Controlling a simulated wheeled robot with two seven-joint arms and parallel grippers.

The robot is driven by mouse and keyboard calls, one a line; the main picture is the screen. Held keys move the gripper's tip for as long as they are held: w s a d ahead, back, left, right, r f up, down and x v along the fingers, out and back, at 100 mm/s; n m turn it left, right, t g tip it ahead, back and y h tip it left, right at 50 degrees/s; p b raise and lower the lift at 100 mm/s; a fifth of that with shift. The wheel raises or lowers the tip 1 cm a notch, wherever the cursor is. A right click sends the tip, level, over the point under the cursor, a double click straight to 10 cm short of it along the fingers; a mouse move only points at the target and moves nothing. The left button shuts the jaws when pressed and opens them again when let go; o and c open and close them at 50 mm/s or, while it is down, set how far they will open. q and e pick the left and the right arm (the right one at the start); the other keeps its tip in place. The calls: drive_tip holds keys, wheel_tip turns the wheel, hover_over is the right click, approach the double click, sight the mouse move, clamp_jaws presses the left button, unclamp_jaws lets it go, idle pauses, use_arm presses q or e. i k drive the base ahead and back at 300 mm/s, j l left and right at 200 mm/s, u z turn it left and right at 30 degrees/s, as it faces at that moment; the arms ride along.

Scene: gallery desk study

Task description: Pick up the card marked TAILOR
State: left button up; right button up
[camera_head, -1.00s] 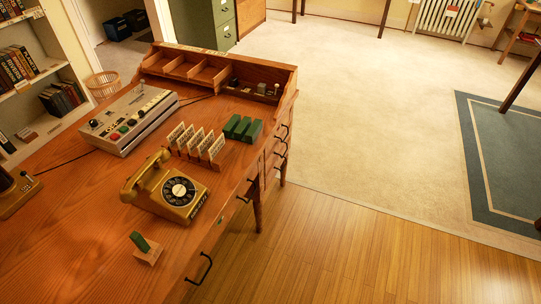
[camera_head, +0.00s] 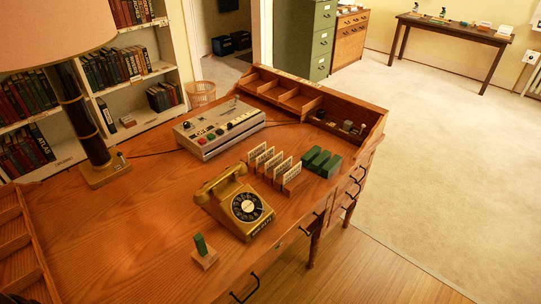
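Several upright cards (camera_head: 268,163) stand in a row of small holders on the wooden desk (camera_head: 120,215), just behind the telephone. They carry dark lettering too small to read, so I cannot tell which is marked TAILOR. Several green blocks (camera_head: 320,161) stand just right of them. A single green piece (camera_head: 200,244) stands upright on a small wooden block near the desk's front edge. Neither of my grippers is in view.
A gold rotary telephone (camera_head: 236,203) sits in front of the cards. A grey control box (camera_head: 218,126) lies behind, at left. A lamp (camera_head: 88,120) stands on the desk's left side. A compartmented shelf (camera_head: 300,95) lines the back edge. Open floor (camera_head: 440,170) lies to the right.

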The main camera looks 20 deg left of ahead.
sight(269, 154)
drive_tip(key=i+l+u, duration=0.15)
drive_tip(key=i+l, duration=0.2)
drive_tip(key=i, duration=0.2)
drive_tip(key=i+l+u, duration=0.15)
drive_tip(key=i+l, duration=0.25)
drive_tip(key=i, duration=0.1)
